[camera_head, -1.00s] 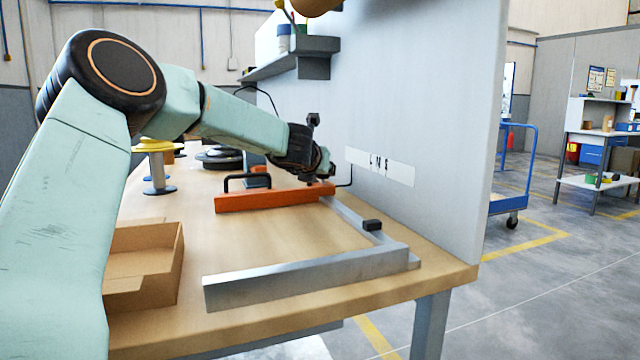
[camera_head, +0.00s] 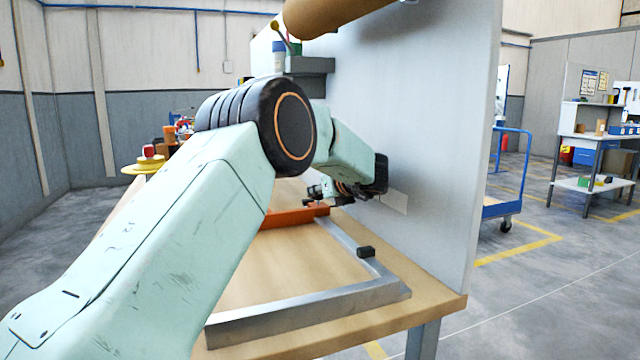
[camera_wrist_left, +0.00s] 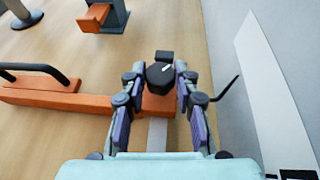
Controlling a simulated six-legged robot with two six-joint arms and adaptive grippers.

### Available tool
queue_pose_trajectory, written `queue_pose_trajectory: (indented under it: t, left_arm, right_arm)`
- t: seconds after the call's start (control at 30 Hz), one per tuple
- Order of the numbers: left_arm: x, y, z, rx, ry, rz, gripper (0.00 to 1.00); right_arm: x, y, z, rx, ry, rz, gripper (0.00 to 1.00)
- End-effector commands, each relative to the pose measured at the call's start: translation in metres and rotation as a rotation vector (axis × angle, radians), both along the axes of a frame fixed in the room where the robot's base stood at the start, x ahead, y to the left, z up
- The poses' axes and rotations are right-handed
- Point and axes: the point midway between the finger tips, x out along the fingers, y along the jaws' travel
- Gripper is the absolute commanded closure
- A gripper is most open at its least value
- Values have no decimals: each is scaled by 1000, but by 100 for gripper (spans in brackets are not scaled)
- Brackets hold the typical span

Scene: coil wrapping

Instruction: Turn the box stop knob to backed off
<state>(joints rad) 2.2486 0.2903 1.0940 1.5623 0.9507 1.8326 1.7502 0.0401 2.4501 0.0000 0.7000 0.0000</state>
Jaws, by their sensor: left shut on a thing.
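The box stop knob (camera_wrist_left: 160,77) is a small black knob with a white mark on top, at the wall-side end of the orange bar (camera_wrist_left: 88,98). My left gripper (camera_wrist_left: 160,70) is shut on the knob, with one finger on each side of it. In the head view my left gripper (camera_head: 318,192) is small and far off, over the wall-side end of the orange bar (camera_head: 290,217). My forearm hides the left part of the bar, and the knob cannot be made out there. My right gripper is in neither view.
A grey metal frame (camera_head: 305,308) with a small black block (camera_head: 366,252) lies on the wooden table (camera_head: 290,265). A grey upright panel (camera_head: 420,130) stands close to the gripper's right. A thin black bent rod (camera_wrist_left: 228,88) sticks out beside the right finger.

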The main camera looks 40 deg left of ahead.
Motion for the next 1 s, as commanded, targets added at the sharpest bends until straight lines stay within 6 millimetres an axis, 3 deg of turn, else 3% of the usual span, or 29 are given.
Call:
queue_pose_trajectory:
  t: [0.6,0.63,0.9,1.0]
  left_arm:
    - [0,-1,-1,-2,1,40,100]
    - [0,-1,-1,-1,2,40,69]
    - [0,-1,-1,-2,1,39,46]
    - [0,-1,-1,-1,1,39,46]
  right_arm:
    - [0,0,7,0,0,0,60]
    - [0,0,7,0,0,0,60]
    - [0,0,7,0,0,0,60]
    - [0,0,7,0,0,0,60]
